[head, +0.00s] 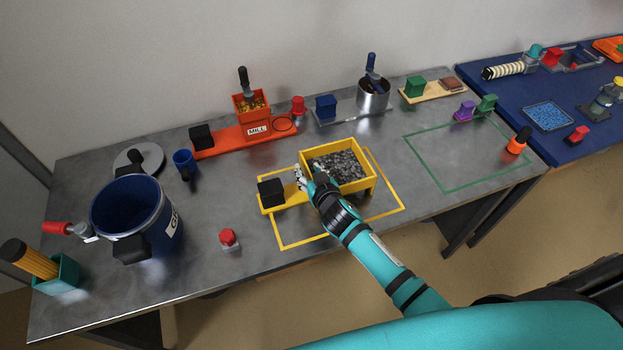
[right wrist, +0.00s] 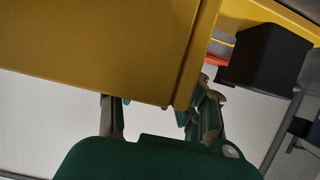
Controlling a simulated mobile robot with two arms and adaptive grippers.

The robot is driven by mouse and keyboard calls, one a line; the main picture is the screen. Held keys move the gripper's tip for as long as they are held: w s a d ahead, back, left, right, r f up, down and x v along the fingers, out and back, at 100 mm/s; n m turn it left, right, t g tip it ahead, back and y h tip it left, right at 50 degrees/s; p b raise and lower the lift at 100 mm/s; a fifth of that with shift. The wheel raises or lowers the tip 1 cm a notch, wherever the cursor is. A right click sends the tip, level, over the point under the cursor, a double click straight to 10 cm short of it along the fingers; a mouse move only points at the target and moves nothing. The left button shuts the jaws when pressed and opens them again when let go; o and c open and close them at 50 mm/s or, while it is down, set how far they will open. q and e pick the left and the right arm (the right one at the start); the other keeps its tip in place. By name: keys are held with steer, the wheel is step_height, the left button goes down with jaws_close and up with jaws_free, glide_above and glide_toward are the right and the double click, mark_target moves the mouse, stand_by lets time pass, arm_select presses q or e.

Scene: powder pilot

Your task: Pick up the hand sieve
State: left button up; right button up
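I cannot tell for certain which thing is the hand sieve. A yellow open box (head: 358,186) full of grey gravel stands inside a yellow outline on the bench, with a low yellow extension and a black block (head: 271,192) at its left. My right gripper (head: 301,178) is at the box's near left corner, beside the extension. In the right wrist view, the yellow wall (right wrist: 95,45) fills the upper left and covers part of a finger. The gripper's fingers (right wrist: 160,115) are apart, with nothing visible between them. The black block (right wrist: 265,58) shows at right. My left gripper is out of view.
A blue pot (head: 130,215) and teal holder (head: 60,276) stand at left. A red button (head: 229,239) is near the front edge. An orange mill (head: 240,135) and steel pot (head: 373,95) stand behind. The green outlined area (head: 465,160) at right is mostly clear.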

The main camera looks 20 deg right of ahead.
steer(key=shift+w+f, duration=0.15)
steer(key=shift+w, duration=0.15)
steer(key=shift+s, duration=0.1)
steer(key=shift+c, duration=0.3)
jaws_close()
step_height(320, 180, up, 10)
steer(key=shift+r, duration=0.1)
stand_by(0.3)
